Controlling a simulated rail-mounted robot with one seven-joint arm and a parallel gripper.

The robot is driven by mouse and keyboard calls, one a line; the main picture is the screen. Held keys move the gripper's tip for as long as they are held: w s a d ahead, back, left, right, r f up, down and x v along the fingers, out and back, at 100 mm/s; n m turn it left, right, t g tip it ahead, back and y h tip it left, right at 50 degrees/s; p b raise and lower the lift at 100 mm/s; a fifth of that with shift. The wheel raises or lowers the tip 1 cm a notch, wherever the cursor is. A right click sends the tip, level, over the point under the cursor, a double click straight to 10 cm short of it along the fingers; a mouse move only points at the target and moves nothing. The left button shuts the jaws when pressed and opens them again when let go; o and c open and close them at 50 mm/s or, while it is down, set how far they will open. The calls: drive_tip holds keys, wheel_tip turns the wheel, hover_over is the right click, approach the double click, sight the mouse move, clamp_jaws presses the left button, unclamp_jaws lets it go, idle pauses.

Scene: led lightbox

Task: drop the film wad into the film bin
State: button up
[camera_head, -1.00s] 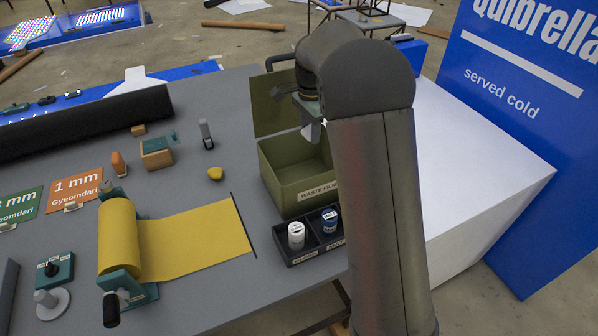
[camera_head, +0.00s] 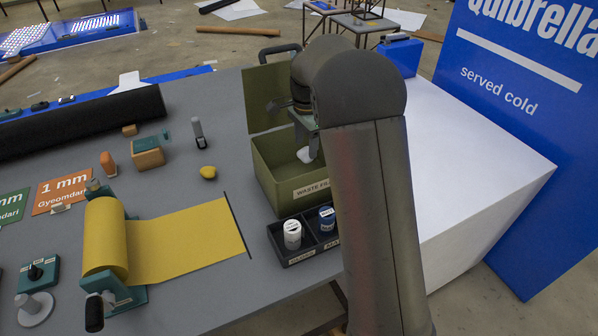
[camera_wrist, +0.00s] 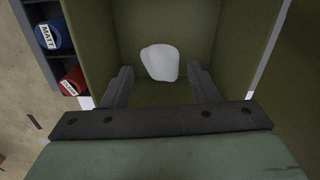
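The film bin (camera_head: 261,159) is an olive-green open box labelled "WASTE FILM", with its lid raised at the back. It also shows around my gripper in the wrist view (camera_wrist: 100,30). A crumpled white wad (camera_head: 305,154) is inside the bin's opening. In the wrist view the wad (camera_wrist: 160,62) is just beyond my fingertips, clear of both. I cannot tell whether it rests on the bin floor or is in the air. My gripper (camera_wrist: 160,82) is open over the bin, its fingers apart; my arm hides part of the bin's right side in the head view.
A yellow film roll (camera_head: 105,238), a small yellow lump (camera_head: 208,172) and an orange-and-teal block (camera_head: 147,152) are to the left. A white box surface (camera_head: 450,170) is at right.

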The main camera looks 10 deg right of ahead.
drive_tip(key=shift+r, duration=0.1)
wheel_tip(320, 180, up, 17)
drive_tip(key=shift+r+b, duration=0.1)
drive_tip(key=shift+b, duration=0.55)
drive_tip(key=s+f+n, duration=0.4)
drive_tip(key=s+f, duration=0.1)
drive_tip(key=s, duration=0.6)
drive_tip(key=s+f+n, duration=0.5)
drive_tip(key=s+f, duration=0.1)
drive_tip(key=s, duration=0.6)
drive_tip(key=s+f+n+t, duration=0.1)
drive_tip(key=s+f+n, duration=0.4)
drive_tip(key=s, duration=0.7)
drive_tip(key=shift+f, duration=0.25)
